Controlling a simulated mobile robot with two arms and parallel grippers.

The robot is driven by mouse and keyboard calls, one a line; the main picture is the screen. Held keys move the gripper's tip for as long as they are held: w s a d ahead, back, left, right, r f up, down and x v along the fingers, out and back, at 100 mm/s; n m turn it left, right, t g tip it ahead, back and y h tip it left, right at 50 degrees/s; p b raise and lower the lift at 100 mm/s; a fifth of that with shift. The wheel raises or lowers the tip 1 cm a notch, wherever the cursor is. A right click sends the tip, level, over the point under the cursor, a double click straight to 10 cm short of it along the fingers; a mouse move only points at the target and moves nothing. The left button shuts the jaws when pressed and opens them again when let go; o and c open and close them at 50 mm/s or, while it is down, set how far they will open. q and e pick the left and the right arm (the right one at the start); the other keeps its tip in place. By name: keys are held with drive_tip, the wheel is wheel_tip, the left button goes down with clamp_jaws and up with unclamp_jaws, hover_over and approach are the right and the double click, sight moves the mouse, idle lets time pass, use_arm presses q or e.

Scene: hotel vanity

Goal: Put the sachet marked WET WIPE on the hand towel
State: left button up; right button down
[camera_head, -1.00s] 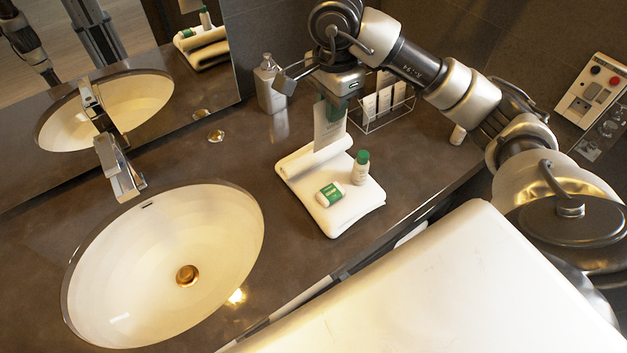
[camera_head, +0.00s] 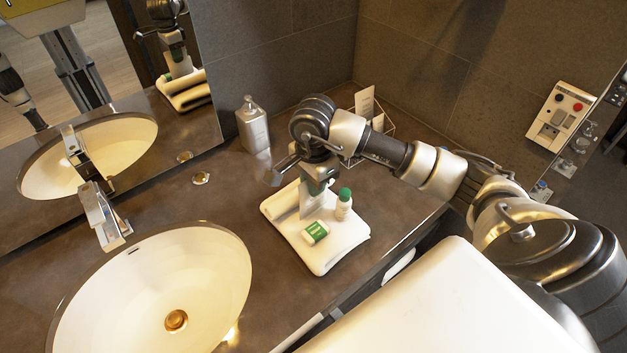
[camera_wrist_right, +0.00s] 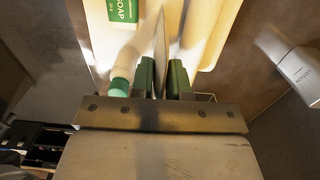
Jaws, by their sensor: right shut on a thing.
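My right gripper (camera_head: 318,186) is low over the hand towel (camera_head: 328,256), shut on a thin pale sachet (camera_head: 312,207). The sachet hangs upright, its lower part down at the towel's rolled far part; I cannot tell whether it touches. In the right wrist view the sachet (camera_wrist_right: 160,50) shows edge-on between the green finger pads (camera_wrist_right: 162,78). Its marking cannot be read. On the towel are a green-and-white soap box (camera_head: 314,232) and a small white bottle with a green cap (camera_head: 343,207), close beside the gripper. My left gripper is not in view.
A wire rack (camera_head: 382,124) with a pale sachet (camera_head: 364,103) stands behind my right arm. A lotion dispenser (camera_head: 253,126) stands near the mirror. The basin (camera_head: 160,275) and faucet (camera_head: 102,215) are left of the towel. Bare counter lies between basin and towel.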

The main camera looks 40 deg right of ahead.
drive_tip(key=shift+f, duration=0.15)
drive_tip(key=c, duration=1.6)
unclamp_jaws()
drive_tip(key=o, duration=0.5)
wheel_tip(320, 180, up, 11)
drive_tip(key=shift+f+b, duration=0.2)
drive_tip(key=shift+b, duration=0.9)
drive_tip(key=shift+r, duration=0.9)
